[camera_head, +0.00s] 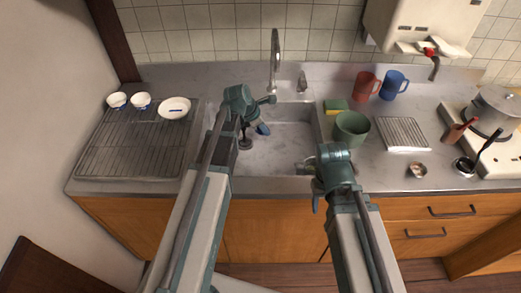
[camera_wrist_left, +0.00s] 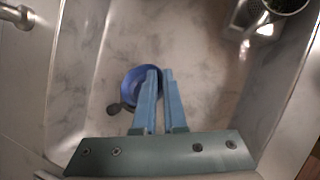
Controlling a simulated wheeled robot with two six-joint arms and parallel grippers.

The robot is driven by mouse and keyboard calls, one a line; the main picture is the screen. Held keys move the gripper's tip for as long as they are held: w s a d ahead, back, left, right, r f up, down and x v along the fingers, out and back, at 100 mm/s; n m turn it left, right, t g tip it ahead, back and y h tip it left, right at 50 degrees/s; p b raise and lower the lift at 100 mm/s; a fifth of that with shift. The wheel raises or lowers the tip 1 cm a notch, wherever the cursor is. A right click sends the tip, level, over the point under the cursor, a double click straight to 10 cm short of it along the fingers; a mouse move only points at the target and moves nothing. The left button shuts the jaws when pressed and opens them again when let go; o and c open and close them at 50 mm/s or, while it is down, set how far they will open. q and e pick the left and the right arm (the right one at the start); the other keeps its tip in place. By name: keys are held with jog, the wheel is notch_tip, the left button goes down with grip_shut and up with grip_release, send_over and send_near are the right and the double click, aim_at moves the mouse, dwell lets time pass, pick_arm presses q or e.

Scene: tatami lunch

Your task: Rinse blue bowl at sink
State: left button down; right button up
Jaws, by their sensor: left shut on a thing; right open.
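The blue bowl (camera_wrist_left: 131,88) is inside the sink in the left wrist view, its near side at my left fingers. In the head view my left arm mostly hides it, and only a small blue patch shows beside the gripper. My left gripper (camera_head: 256,124) is over the sink basin (camera_head: 285,155), shut on the bowl's rim, and its fingers show in the left wrist view (camera_wrist_left: 160,95). My right gripper (camera_head: 313,182) is open and empty at the sink's front right edge. The tap (camera_head: 275,60) stands at the back of the sink; I cannot tell whether water runs.
A drying rack (camera_head: 135,150) on the left holds a plate (camera_head: 174,107) and two small bowls (camera_head: 141,101). Right of the sink are a green tub (camera_head: 351,129), a sponge (camera_head: 335,106), a red mug (camera_head: 366,85), a blue mug (camera_head: 393,85) and a ribbed tray (camera_head: 402,134).

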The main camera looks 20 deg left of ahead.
pick_arm(q)
jog(key=shift+r+p, duration=2.35)
jog(key=shift+r, duration=0.25)
dwell(0.5)
notch_tip(320, 180, up, 4)
jog(key=p, duration=0.4)
dwell(0.6)
